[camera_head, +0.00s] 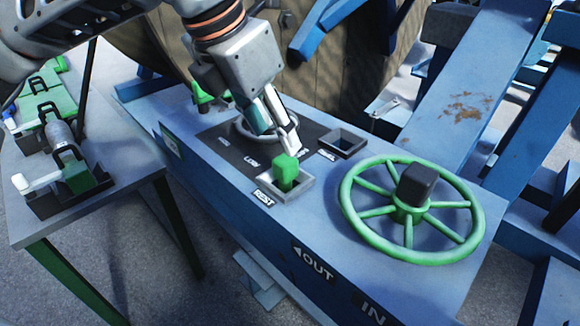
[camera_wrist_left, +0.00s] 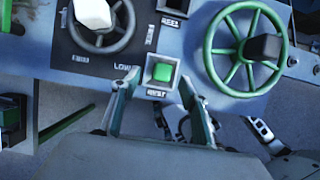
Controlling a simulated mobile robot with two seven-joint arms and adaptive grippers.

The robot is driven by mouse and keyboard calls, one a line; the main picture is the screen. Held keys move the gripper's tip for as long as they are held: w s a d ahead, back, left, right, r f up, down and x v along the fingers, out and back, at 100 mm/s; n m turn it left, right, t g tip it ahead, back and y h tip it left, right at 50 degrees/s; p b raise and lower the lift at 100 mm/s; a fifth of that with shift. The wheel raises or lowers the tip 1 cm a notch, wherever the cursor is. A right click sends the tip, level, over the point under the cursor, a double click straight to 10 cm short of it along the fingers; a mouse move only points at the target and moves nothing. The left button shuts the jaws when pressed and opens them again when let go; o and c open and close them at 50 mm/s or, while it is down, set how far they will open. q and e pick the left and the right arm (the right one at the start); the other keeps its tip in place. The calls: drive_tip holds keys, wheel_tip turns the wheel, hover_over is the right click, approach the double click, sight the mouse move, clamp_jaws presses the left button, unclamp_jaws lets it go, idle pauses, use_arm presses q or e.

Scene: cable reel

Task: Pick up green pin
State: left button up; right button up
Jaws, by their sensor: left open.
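The green pin (camera_head: 286,170) stands upright in the square metal socket (camera_head: 290,190) beside the REST label on the blue console. It also shows in the left wrist view (camera_wrist_left: 162,72), seen from above between the two fingers. My left gripper (camera_head: 279,136) is open and points down just behind and above the pin in the head view. In the left wrist view its fingers (camera_wrist_left: 158,88) are spread on either side of the socket. I cannot tell whether a finger touches the pin.
A green handwheel (camera_head: 410,212) with a dark knob stands right of the socket. An empty square socket (camera_head: 343,142) is behind it. A round dial with a white-tipped lever (camera_wrist_left: 92,14) is nearby. A side table (camera_head: 120,190) with tools stands left.

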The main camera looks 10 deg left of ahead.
sight(285, 159)
use_arm(q)
drive_tip(key=shift+d+f, duration=0.2)
drive_tip(key=shift+f, duration=0.4)
drive_tip(key=shift+d+f, duration=0.15)
drive_tip(key=shift+f, duration=0.45)
drive_tip(key=x, duration=0.3)
drive_tip(key=shift+d+f, duration=0.1)
drive_tip(key=shift+f, duration=0.15)
drive_tip(key=shift+w+d+f, duration=0.15)
drive_tip(key=shift+w+f, duration=0.1)
drive_tip(key=shift+f, duration=0.35)
use_arm(e)
drive_tip(key=shift+s, duration=0.5)
use_arm(q)
clamp_jaws()
use_arm(e)
drive_tip(key=shift+s+f, duration=0.1)
